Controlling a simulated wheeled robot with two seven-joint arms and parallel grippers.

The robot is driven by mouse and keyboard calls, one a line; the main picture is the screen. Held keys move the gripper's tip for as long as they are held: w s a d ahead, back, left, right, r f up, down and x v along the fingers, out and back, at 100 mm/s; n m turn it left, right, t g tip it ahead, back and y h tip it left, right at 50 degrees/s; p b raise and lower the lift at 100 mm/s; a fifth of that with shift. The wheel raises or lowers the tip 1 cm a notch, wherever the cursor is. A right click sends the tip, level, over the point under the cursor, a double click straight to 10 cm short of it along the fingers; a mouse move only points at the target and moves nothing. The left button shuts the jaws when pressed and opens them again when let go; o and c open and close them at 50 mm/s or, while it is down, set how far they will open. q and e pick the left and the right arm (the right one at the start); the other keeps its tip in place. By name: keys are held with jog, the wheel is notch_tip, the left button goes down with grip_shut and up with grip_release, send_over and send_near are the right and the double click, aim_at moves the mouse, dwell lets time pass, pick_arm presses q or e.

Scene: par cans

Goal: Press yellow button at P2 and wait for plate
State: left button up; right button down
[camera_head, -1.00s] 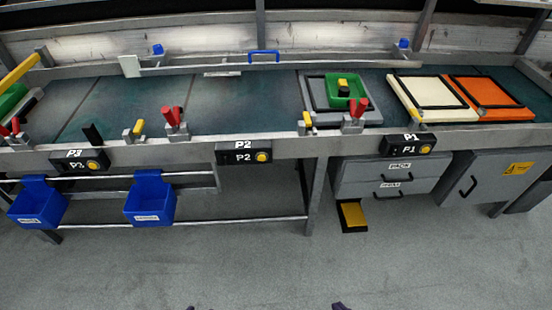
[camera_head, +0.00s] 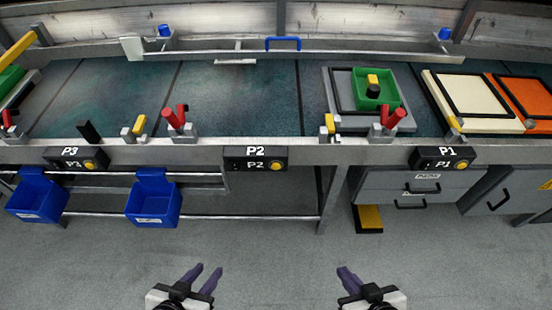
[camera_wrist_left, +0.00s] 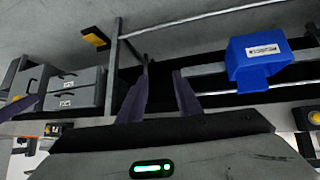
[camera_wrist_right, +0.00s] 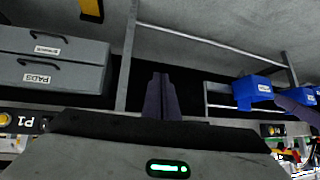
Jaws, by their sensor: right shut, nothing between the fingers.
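The P2 box (camera_head: 255,158) is a black panel on the bench's front rail, with a yellow button (camera_head: 276,166) at its right end. A grey plate (camera_head: 355,121) with a black frame lies on the belt behind P1, carrying a green tray (camera_head: 392,92) with a yellow and black part. The belt behind P2 is bare. My left gripper (camera_head: 208,268) is open and empty, low in front of the bench, apart from the P2 button. My right gripper (camera_head: 343,270) is shut and empty, below and right of P2; its fingertips meet in the right wrist view (camera_wrist_right: 160,78).
The P3 box (camera_head: 76,158) and P1 box (camera_head: 441,158) flank P2. Blue bins (camera_head: 153,204) hang at the left under the bench. Red clamps (camera_head: 385,118) stand along the rail. Drawers (camera_head: 420,185) are at the right. Floor before the bench is clear.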

aim_at(276, 167)
pick_arm(q)
jog(key=shift+o, duration=1.1)
jog(key=shift+s+f, duration=0.4)
jog(key=shift+s, duration=0.4)
jog(key=shift+o, duration=0.7)
jog(key=shift+s+f, duration=0.15)
jog(key=shift+s, duration=0.1)
jog(key=shift+w+r, duration=0.35)
jog(key=shift+w, duration=0.4)
pick_arm(e)
jog(key=w+a+r+n+t+y, duration=0.1)
jog(key=w+a+r+y, duration=0.4)
jog(key=w+a, duration=0.9)
jog(key=shift+w+a+r+n, duration=0.25)
jog(key=shift+a+r+n, duration=0.65)
jog(key=shift+a, duration=0.1)
pick_arm(q)
jog(key=shift+s+f, duration=0.15)
pick_arm(e)
jog(key=shift+w+f, duration=0.1)
pick_arm(q)
jog(key=f+b, duration=0.3)
jog(key=b, duration=0.2)
jog(key=shift+d+f, duration=0.35)
jog(key=shift+d, duration=0.05)
pick_arm(e)
jog(key=w, duration=0.8)
jog(key=shift+w, duration=0.3)
